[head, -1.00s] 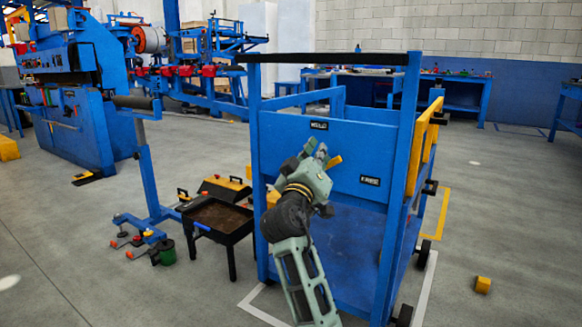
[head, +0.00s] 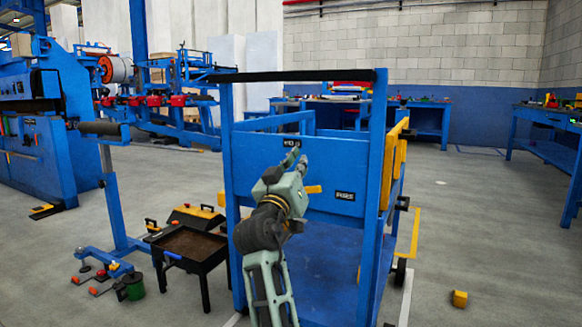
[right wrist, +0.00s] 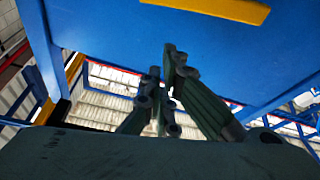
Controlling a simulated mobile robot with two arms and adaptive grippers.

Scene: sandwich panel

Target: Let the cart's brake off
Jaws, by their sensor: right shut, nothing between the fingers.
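The blue cart (head: 345,285) stands in front of me, with a black bar (head: 300,76) across its top. Its front panel carries a yellow lever (head: 314,189) that points right, about level. A small dark label (head: 291,142) is above it, and another (head: 345,196), which seems to read FREE, is to its right. My right gripper (head: 298,160) is shut and empty in front of the panel, above and left of the lever's visible end. My arm hides the lever's inner end. The right wrist view shows the shut fingers (right wrist: 164,72) below a yellow bar (right wrist: 228,9), apparently the lever. My left gripper is out of view.
A black tray table (head: 190,247), a toolbox (head: 190,218) and a blue stand (head: 112,205) are left of the cart. A yellow block (head: 460,299) lies on the floor at the right. Workbenches (head: 430,118) stand behind. The floor right of the cart is mostly clear.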

